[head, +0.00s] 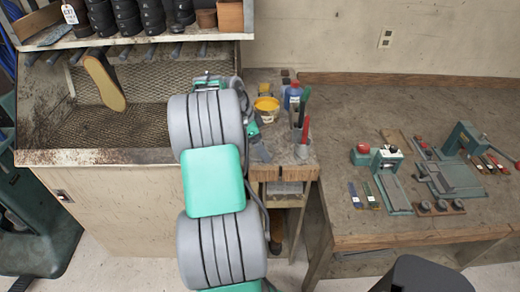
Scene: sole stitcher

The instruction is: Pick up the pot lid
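A small yellow pot (267,106) stands on the narrow bench between the hooded cabinet and the long workbench. Its top looks yellow-orange; I cannot tell whether that is a lid or the pot's open mouth. My arm covers the middle of the view and hides the bench's left part.
A blue bottle (292,96) and a grey holder with upright tools (300,135) stand right of the pot. The long workbench (330,215) carries small presses and tools. A mesh-lined cabinet (100,158) with a hanging sole is at left. A dark seat (425,275) is at lower right.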

